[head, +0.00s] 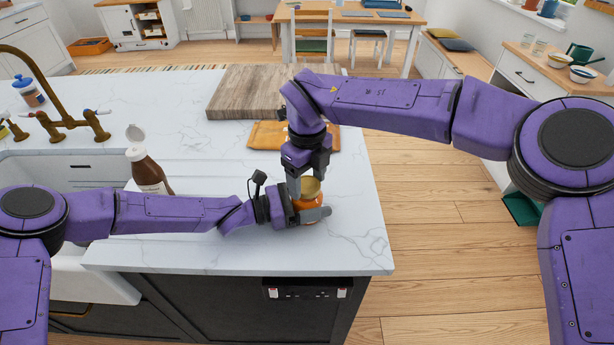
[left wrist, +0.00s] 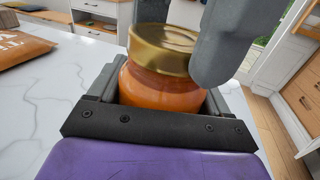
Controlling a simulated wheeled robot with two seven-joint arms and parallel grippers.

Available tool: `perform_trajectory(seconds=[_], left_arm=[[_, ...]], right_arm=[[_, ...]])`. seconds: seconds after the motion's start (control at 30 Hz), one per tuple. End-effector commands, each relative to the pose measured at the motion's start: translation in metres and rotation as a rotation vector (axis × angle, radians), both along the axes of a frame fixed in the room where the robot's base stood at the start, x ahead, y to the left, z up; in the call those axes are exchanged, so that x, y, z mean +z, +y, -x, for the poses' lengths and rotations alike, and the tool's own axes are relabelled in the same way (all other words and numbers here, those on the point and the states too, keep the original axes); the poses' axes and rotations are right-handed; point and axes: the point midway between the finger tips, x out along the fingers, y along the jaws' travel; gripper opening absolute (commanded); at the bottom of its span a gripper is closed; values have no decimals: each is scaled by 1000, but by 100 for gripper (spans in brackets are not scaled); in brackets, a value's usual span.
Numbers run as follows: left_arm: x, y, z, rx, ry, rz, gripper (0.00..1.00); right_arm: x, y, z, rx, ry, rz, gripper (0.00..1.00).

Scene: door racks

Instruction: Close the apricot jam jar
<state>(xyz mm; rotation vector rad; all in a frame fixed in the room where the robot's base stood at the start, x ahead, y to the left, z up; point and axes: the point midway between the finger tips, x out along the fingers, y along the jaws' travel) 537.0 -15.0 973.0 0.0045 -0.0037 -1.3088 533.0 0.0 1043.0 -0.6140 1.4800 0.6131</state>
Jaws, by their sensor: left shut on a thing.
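The apricot jam jar (left wrist: 160,88) is orange glass and stands upright near the counter's front right corner. Its gold lid (left wrist: 165,42) sits on its mouth; I cannot tell how tightly. My left gripper (head: 312,216) is shut around the jar's body from the left side. In the head view the jar (head: 308,203) is partly hidden by that gripper. My right gripper (head: 307,180) points down from above, with its fingers apart on either side of the lid. I cannot tell whether they press on it.
A brown bottle with a white cap (head: 147,170) stands by the sink (head: 80,172). An orange packet (head: 265,135) and a wooden board (head: 250,92) lie behind the jar. The marble counter (head: 352,215) is clear to the jar's right, up to its edge.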

Motion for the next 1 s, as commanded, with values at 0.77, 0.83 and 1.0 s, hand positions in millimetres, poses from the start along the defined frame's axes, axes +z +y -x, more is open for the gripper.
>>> perform_trajectory(seconds=[0.77, 0.83, 1.0], left_arm=[[0, 0, 0, 0, -1, 0, 0], [0, 0, 0, 0, -1, 0, 0], [0, 0, 0, 0, -1, 0, 0]], right_arm=[[0, 0, 0, -7, 0, 0, 93], [1, 0, 0, -7, 0, 0, 93], [16, 0, -1, -8, -2, -1, 93]])
